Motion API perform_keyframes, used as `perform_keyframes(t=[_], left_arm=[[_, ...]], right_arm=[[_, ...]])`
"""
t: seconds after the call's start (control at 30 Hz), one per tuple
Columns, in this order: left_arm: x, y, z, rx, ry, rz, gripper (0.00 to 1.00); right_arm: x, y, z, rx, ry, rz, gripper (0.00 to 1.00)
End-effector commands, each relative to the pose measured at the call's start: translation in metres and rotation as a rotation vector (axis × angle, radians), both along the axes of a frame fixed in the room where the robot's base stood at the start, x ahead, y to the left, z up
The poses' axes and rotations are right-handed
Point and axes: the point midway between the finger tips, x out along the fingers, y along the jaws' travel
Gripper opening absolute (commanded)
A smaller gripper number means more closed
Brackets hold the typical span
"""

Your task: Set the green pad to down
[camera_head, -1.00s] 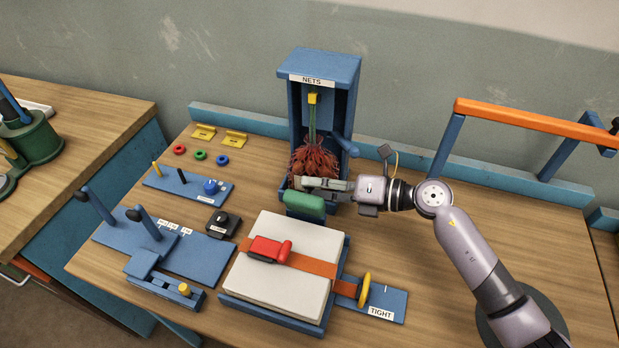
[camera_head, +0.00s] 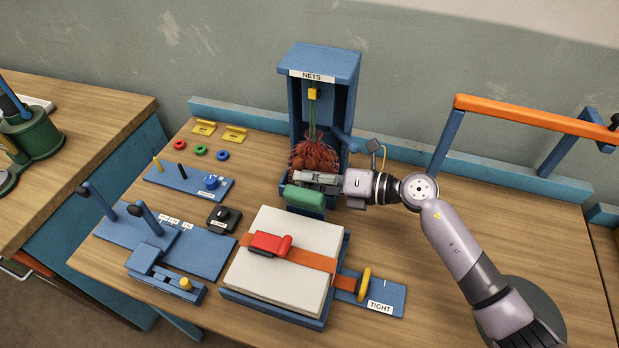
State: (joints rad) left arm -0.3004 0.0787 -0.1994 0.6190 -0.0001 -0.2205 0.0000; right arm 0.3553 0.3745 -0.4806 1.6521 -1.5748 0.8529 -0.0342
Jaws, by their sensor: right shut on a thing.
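The green pad (camera_head: 305,199) is a rounded block at the front foot of the blue stand labelled NETS (camera_head: 319,58). My right gripper (camera_head: 300,178) reaches in from the right, low in front of the stand, at the pad's upper back edge. It is shut, apparently on the green pad; the fingers overlap the pad's top in this view and the exact contact is hidden. My left gripper is not in view.
A red net of round things (camera_head: 313,155) hangs in the stand just behind my gripper. A white block (camera_head: 275,285) with an orange strap and red buckle (camera_head: 268,244) lies in front. A blue lever panel (camera_head: 190,250) stands left. The table's right part is mostly clear.

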Motion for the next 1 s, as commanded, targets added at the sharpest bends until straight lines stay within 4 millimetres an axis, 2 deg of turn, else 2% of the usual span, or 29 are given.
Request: perform_keyframes(t=[0.2,0.77,1.0], left_arm=[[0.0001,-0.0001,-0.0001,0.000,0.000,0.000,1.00],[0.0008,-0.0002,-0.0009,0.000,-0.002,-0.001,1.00],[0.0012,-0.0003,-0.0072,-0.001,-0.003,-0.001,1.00]], right_arm=[[0.0000,-0.0005,-0.0011,-0.002,0.002,0.000,0.00],[-0.0001,-0.0007,-0.0019,-0.006,-0.007,0.000,0.00],[-0.0008,-0.0004,-0.0011,-0.031,-0.085,0.001,0.00]])
